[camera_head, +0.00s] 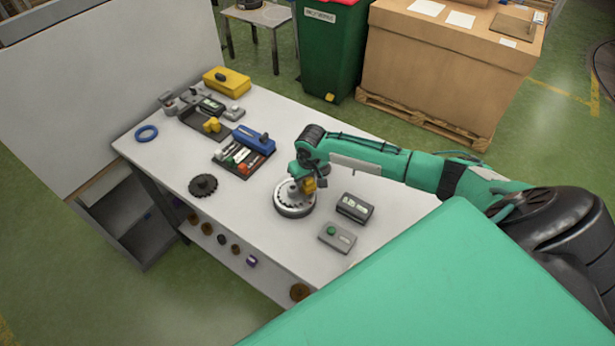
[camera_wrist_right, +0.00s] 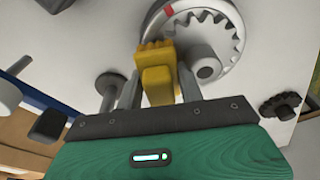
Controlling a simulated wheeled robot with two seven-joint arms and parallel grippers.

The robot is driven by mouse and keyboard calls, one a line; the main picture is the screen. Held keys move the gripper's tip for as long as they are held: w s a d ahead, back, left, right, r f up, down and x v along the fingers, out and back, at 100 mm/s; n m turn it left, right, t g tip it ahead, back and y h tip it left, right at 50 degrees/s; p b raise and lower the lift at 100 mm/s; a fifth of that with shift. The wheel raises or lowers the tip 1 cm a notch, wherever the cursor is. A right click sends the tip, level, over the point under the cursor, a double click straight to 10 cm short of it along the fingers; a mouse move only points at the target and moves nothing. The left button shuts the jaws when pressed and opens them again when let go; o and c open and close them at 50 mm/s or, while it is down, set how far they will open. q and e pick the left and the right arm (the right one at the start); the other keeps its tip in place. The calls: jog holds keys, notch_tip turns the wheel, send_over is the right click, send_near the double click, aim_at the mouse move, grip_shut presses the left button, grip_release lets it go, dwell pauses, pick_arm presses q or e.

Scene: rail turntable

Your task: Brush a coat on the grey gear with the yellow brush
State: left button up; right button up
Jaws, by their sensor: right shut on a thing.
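The grey gear (camera_head: 294,192) lies on a round turntable (camera_head: 295,209) at the near middle of the table. In the right wrist view the gear (camera_wrist_right: 208,50) shows its teeth and a central hub, with a red mark on the rim around it. My right gripper (camera_head: 300,180) is over the gear's right side. It is shut on the yellow brush (camera_head: 309,184), which shows between the fingers in the right wrist view (camera_wrist_right: 157,75). I cannot tell whether the brush touches the gear. My left gripper is not in view.
A grey box with a green button (camera_head: 337,237) and a dark display box (camera_head: 355,207) stand right of the turntable on the table (camera_head: 262,200). A dark gear (camera_head: 203,186), a blue ring (camera_head: 147,133), a blue-backed tray (camera_head: 252,142) and a yellow box (camera_head: 227,81) lie to the left and back.

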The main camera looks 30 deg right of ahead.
jog(key=shift+d+p, duration=0.3)
jog(key=shift+d, duration=0.15)
dwell(0.5)
jog(key=shift+a, duration=0.15)
jog(key=shift+a+p, duration=0.3)
jog(key=shift+p, duration=0.15)
jog(key=shift+d, duration=0.45)
dwell(0.3)
jog(key=shift+a+p, duration=0.35)
jog(key=shift+a, duration=0.15)
jog(key=shift+d, duration=0.5)
dwell(0.5)
